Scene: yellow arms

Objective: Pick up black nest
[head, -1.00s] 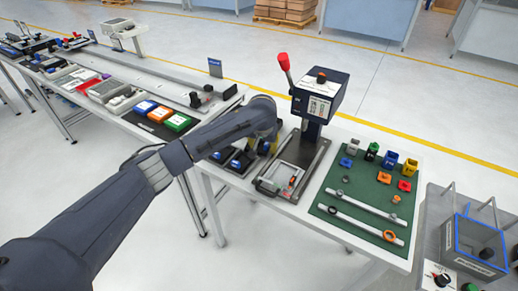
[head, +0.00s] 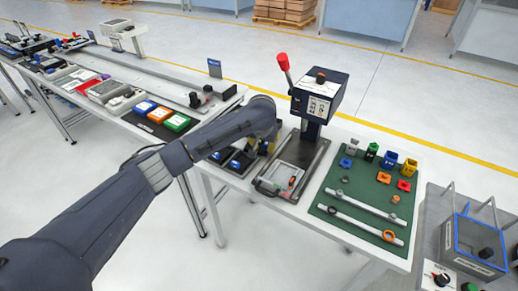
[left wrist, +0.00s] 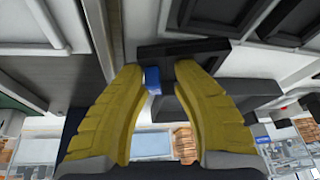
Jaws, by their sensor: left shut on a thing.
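My left gripper (left wrist: 158,74) shows in the left wrist view with its yellow fingers closed around a black nest (left wrist: 190,50). A small blue part (left wrist: 153,80) shows between the fingertips beside the black piece. In the head view the left gripper (head: 267,145) is at the table edge, left of the press, mostly hidden behind my dark forearm. Black nests with blue parts (head: 240,160) lie just left of it; the held nest cannot be made out there. My right gripper is in neither view.
A lever press (head: 320,95) with a red knob stands right of the gripper, close by. A green mat (head: 350,215) with small coloured bins and rails lies further right. A tray of blue, orange and green boxes (head: 160,118) is on the left table.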

